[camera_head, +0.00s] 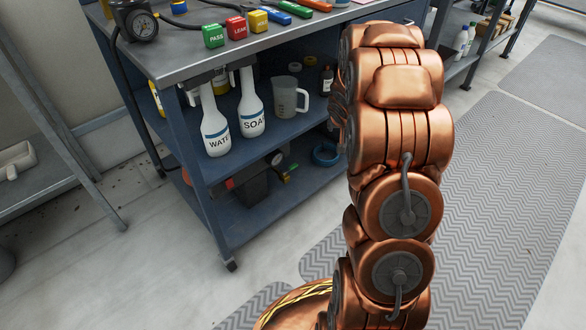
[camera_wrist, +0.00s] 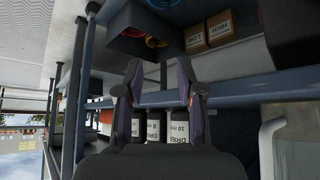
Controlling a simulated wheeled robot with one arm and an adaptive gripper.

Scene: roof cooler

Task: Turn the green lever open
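No green lever can be made out in either view. In the wrist view my gripper (camera_wrist: 160,78) shows with its two dark fingers apart, and nothing is held between them. Beyond the fingers stand several pale containers (camera_wrist: 178,128) with dark printed labels, partly hidden by the gripper body. In the head view my copper arm fills the middle right, and my gripper is not seen there.
A grey mat (camera_head: 500,190) lies right of my arm. The wrist view shows a dark bin (camera_wrist: 130,40), cardboard boxes (camera_wrist: 219,28) and shelf rails.

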